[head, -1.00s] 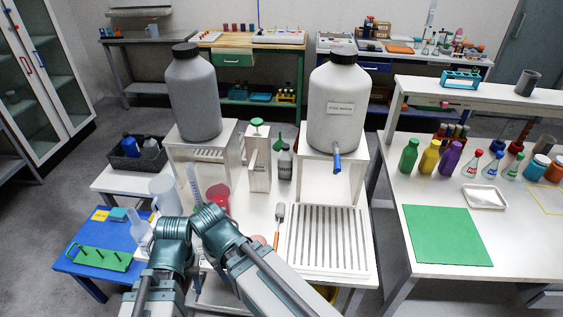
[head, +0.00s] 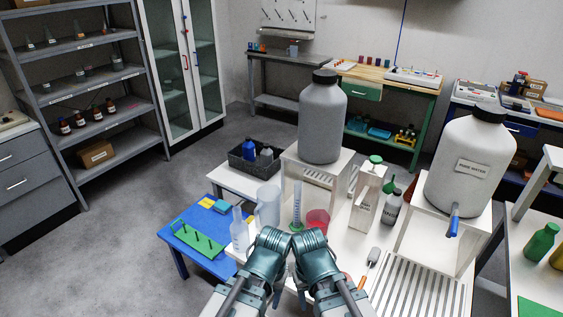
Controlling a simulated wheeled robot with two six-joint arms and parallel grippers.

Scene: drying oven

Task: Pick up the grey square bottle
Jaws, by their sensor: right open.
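A grey bottle (head: 266,154) stands beside a blue bottle (head: 249,148) in a dark crate (head: 240,163); its lower part is hidden by the crate wall. Another grey bottle with a black cap (head: 392,209) stands on the white table at right; I cannot tell from here which one is square. My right gripper (head: 303,296) is open, at the bottom middle, low in front of the white table and well away from both bottles. My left gripper (head: 277,296) is close beside it, mostly hidden by its own wrist; its jaws are not clear.
A blue table (head: 184,247) with a green rack (head: 199,246) stands at left. A clear jug (head: 268,206), a cylinder (head: 297,206) and a red beaker (head: 317,222) stand beyond my wrists. A large grey container (head: 322,125) is on a stand. The left floor is free.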

